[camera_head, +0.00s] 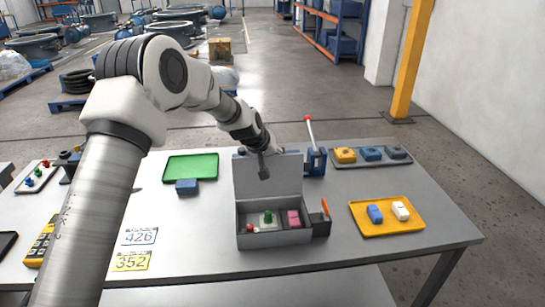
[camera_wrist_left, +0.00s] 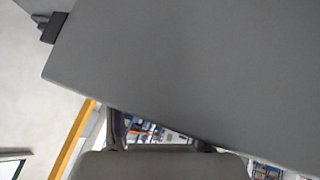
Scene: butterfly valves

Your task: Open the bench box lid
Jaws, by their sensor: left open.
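The bench box (camera_head: 262,238) is a grey open container on the table. Its lid (camera_head: 285,182) stands raised, close to upright, at the box's back edge. Inside the box are a small red piece (camera_head: 250,228), a green knob (camera_head: 268,217) and a pink block (camera_head: 293,218). My left gripper (camera_head: 263,172) hangs at the lid's upper part, overlapping its face; I cannot tell whether it touches. In the left wrist view a large grey panel (camera_wrist_left: 190,70), seemingly the lid, fills much of the picture. The left gripper is open and empty. My right gripper is not in view.
A yellow tray (camera_head: 390,229) with a blue and a white block lies right of the box. A green tray (camera_head: 190,165) and blue block (camera_head: 187,187) lie left. Number cards (camera_head: 132,261) lie front left.

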